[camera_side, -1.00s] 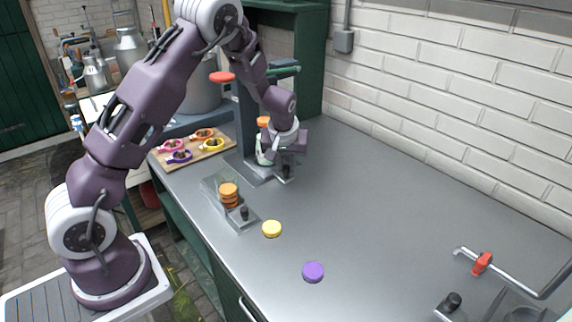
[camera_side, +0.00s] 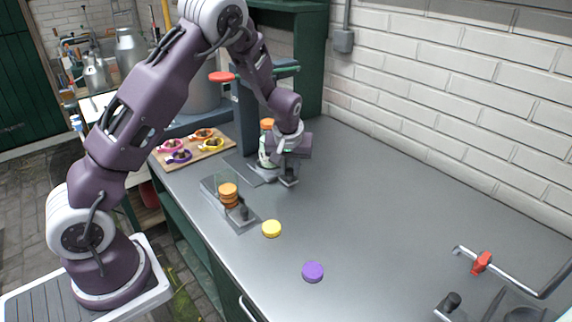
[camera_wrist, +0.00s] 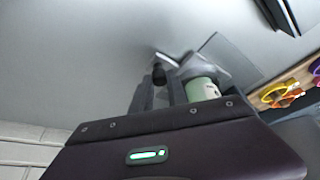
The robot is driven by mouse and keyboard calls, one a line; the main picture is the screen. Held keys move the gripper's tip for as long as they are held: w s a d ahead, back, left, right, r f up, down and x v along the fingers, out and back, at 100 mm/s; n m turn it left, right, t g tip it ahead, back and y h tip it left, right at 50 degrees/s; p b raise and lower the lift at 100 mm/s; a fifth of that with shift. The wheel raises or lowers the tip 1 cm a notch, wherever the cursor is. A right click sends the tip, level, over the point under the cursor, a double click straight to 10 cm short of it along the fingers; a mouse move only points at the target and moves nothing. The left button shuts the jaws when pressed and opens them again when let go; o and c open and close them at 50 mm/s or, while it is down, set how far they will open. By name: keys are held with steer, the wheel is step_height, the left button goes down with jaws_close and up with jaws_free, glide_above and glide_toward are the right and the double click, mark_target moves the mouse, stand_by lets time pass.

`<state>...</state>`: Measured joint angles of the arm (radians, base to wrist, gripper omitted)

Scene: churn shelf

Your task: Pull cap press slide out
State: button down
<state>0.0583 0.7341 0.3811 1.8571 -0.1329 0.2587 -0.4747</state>
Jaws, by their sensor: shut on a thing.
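The cap press (camera_side: 246,112) is a dark column with a teal arm, standing at the back of the counter. Its slide (camera_side: 290,182) is a flat metal plate at the foot of the press, with a black knob (camera_wrist: 159,74) at its front. My gripper (camera_side: 287,172) is shut on that knob; in the wrist view its two fingers (camera_wrist: 160,92) stand either side of it. The wrist view also shows the jar (camera_wrist: 202,88).
A clear holder (camera_side: 211,188) with stacked orange caps (camera_side: 228,194) stands in front. A yellow cap (camera_side: 271,229) and a purple cap (camera_side: 313,272) lie on the counter. A wooden board (camera_side: 213,156) with coloured rings is left.

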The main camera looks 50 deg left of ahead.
steer(key=d, duration=1)
steer(key=c, duration=1.3)
jaws_free()
steer(key=shift+r, duration=0.1)
steer(key=v, duration=0.7)
